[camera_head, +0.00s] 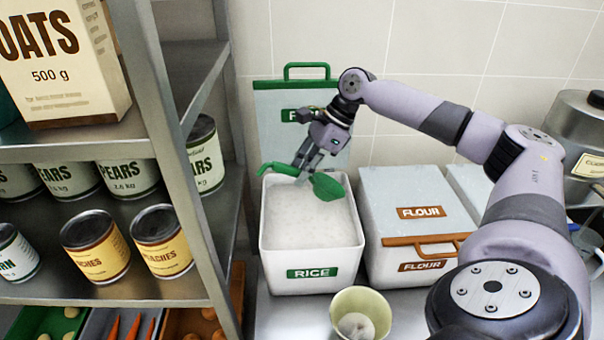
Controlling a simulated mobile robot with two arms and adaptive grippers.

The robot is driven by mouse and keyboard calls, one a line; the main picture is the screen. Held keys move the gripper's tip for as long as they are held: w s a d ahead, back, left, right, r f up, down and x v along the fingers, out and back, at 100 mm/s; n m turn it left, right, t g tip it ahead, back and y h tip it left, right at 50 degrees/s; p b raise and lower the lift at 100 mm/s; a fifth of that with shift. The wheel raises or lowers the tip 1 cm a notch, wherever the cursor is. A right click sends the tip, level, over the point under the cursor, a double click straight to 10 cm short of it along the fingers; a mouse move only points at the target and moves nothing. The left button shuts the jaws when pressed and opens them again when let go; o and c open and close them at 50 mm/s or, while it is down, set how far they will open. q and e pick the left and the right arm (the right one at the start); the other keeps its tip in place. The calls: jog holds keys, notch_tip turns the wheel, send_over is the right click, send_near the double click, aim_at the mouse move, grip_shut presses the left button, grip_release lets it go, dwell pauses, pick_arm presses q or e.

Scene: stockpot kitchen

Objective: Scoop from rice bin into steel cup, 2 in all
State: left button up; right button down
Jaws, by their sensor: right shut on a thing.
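The rice bin (312,271) is a white open tub with a green RICE label, filled with white rice. Its green-handled lid (275,115) stands upright behind it. My right gripper (303,172) points down over the back of the bin, shut on a green scoop (327,186). The scoop is at or just above the rice; I cannot tell if it touches, nor what it holds. A pale yellow-green cup (342,308) stands in front of the bin, with a small white heap inside. No cup that is clearly steel shows. My left gripper is not in view.
A lidded flour bin (415,195) stands right of the rice bin, with another white bin beside it. A metal shelf (178,100) with cans and an oats box stands close on the left. A steel canister (580,140) is at the right. My right arm spans the right side.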

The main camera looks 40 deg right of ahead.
notch_tip(320, 180, down, 8)
jog(key=b, duration=0.1)
dwell(0.7)
dwell(1.5)
send_near(289, 167)
jog(key=shift+x, duration=2.45)
jog(key=shift+w+a+f, duration=0.1)
jog(key=shift+f, duration=0.05)
jog(key=f+h, duration=0.1)
jog(key=a+f+g+h, duration=0.1)
jog(key=h, duration=0.1)
jog(key=w+a+f+g+h, duration=0.1)
jog(key=shift+h, duration=0.3)
jog(key=shift+w+a+f+g+h, duration=0.1)
jog(key=shift+w+f+g+h, duration=0.05)
jog(key=shift+f+g+h, duration=0.3)
